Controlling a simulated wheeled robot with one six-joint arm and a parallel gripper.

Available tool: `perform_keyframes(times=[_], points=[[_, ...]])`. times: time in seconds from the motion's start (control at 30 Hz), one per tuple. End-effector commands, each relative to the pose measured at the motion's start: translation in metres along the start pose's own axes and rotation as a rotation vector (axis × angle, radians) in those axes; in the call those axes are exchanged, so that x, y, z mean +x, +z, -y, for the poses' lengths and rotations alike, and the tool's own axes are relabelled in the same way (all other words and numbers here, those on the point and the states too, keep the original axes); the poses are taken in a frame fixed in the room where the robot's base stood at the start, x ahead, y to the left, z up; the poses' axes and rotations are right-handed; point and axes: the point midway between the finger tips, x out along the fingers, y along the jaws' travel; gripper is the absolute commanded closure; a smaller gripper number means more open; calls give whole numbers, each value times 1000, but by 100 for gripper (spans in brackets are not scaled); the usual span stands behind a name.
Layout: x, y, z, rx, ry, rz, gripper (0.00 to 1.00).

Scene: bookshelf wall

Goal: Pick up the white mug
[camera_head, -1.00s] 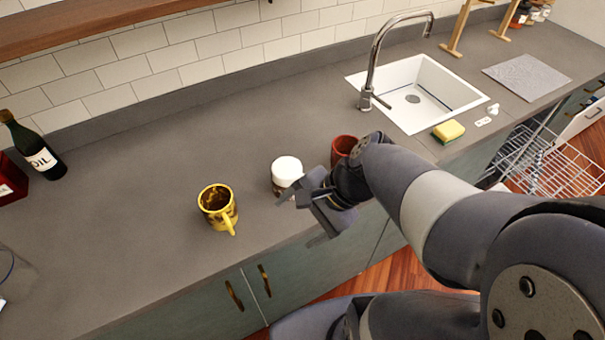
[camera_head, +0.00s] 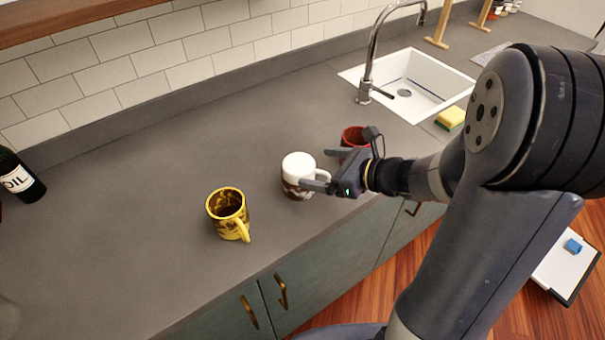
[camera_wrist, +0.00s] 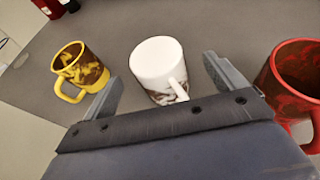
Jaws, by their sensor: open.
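The white mug (camera_head: 298,172) has a brown pattern on its lower part and stands upright on the grey counter, its handle toward my gripper. My gripper (camera_head: 322,168) is open and empty, with its fingertips at the right side of the mug, near the handle. In the wrist view the white mug (camera_wrist: 158,68) stands ahead, between the two spread fingers (camera_wrist: 160,88). Its handle shows at the mug's lower right. Whether a finger touches the mug I cannot tell.
A yellow patterned mug (camera_head: 229,214) stands to the left and a red mug (camera_head: 354,138) close behind my gripper on the right. The sink (camera_head: 418,84) and sponge (camera_head: 450,118) are further right, an oil bottle (camera_head: 20,178) far left. The counter between bottle and mugs is clear.

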Motion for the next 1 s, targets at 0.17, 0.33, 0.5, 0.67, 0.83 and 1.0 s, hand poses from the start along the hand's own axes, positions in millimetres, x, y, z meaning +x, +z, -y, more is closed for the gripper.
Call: perform_keyframes(times=[0.17,0.33,0.5,0.67,0.83,1.0], points=[[10,0,-1,0,1,-1,9],[28,-1,-5,1,5,-3,9],[51,-2,-6,-2,4,-3,9],[61,-2,-6,-1,2,-2,9],[61,-3,-6,-1,0,-2,9],[60,-2,-6,-2,0,-2,20]])
